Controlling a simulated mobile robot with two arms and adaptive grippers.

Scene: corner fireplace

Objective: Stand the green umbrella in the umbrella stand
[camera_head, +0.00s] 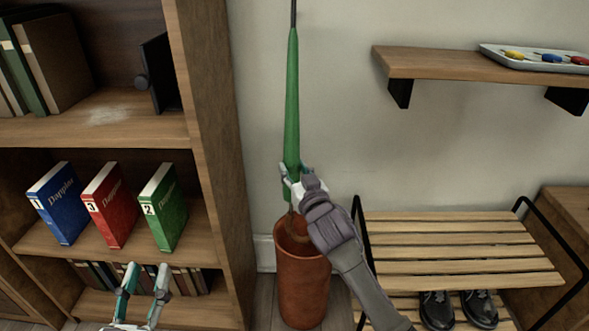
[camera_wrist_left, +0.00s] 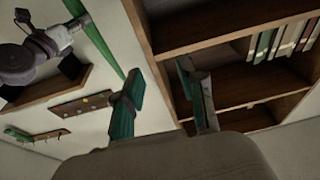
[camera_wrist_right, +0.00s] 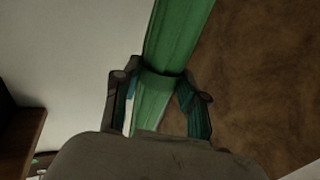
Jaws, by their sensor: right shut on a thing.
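The green umbrella (camera_head: 291,100) is upright, its thin dark tip pointing up. My right gripper (camera_head: 291,182) is shut around its lower part; in the right wrist view the green cloth (camera_wrist_right: 172,35) runs between the fingers. The umbrella stand (camera_head: 302,285), a reddish-brown open cylinder, is on the floor directly below. A short brown piece shows under the gripper at the stand's mouth; I cannot tell whether its end is inside. My left gripper (camera_head: 148,270) is open and empty in front of the bookcase. The umbrella also shows in the left wrist view (camera_wrist_left: 101,48).
A wooden bookcase (camera_head: 215,120) with numbered blue, red and green books stands left of the stand. A slatted shoe rack (camera_head: 455,240) with black shoes (camera_head: 437,308) is close on the right. A wall shelf (camera_head: 465,66) holds a tray (camera_head: 490,54) of coloured small items.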

